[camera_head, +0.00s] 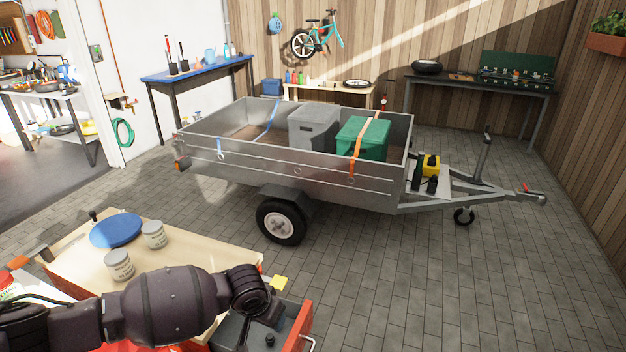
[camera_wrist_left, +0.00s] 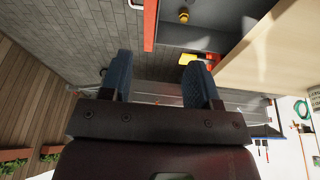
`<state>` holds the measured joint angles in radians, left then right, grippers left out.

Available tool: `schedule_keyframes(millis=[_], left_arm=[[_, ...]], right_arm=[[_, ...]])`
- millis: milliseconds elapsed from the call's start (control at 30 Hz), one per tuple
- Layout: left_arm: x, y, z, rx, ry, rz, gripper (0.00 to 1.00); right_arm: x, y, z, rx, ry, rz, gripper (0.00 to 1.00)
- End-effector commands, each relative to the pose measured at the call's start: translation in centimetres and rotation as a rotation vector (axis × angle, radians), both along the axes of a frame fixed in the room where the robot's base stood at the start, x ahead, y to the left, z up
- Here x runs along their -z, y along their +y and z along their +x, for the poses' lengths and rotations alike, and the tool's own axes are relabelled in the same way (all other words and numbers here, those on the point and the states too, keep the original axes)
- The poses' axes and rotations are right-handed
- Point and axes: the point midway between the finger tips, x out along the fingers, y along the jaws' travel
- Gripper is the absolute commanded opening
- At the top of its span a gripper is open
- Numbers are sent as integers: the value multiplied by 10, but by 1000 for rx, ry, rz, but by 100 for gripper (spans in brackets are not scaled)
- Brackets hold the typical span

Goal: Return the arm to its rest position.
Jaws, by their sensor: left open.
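My left arm comes in from the left in the head view and reaches over the near edge of the wooden workbench (camera_head: 195,258). Its gripper fingers cannot be made out there. In the left wrist view my left gripper (camera_wrist_left: 158,76) shows two dark blue-grey fingers spread apart with nothing between them. The paved floor and the trailer lie beyond the fingers. My right gripper is in neither view.
A red-edged dark tray (camera_head: 287,325) and a yellow block (camera_head: 279,282) are near my arm. A loaded trailer (camera_head: 240,160) stands beyond open paving.

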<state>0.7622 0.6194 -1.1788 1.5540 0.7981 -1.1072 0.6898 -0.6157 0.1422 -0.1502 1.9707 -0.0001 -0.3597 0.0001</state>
Motion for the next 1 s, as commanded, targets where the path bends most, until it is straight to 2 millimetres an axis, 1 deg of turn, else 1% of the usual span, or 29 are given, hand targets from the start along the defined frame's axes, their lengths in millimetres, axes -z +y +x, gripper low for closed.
schedule_keyframes(millis=[33, 100, 233, 300, 400, 533, 600, 667, 767, 867, 967, 1000], left_arm=[[-13, -11, 9, 53, -61, -31, 56], [-28, -24, 19, 117, -137, -65, 56], [-54, -53, 30, 237, -297, -148, 56], [-66, -67, 32, 295, -390, -197, 56], [-79, -80, 32, 347, -506, -256, 56], [-90, -87, 28, 378, -650, -316, 56], [-93, -86, 24, 376, -728, -345, 56], [-94, -81, 21, 364, -795, -359, 56], [-91, -66, 14, 326, -890, -369, 56], [-83, -44, 6, 272, -965, -359, 56], [-69, -18, -5, 206, -1016, -334, 56], [-61, -7, -11, 176, -1029, -320, 56]], right_arm=[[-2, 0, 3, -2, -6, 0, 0], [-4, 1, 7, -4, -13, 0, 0], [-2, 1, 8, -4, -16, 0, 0], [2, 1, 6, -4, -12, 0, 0], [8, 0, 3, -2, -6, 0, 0], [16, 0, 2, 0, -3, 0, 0], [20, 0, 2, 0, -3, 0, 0], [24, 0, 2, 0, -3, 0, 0], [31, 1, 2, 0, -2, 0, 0], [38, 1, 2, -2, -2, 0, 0], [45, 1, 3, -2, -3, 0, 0], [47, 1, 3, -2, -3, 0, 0]])
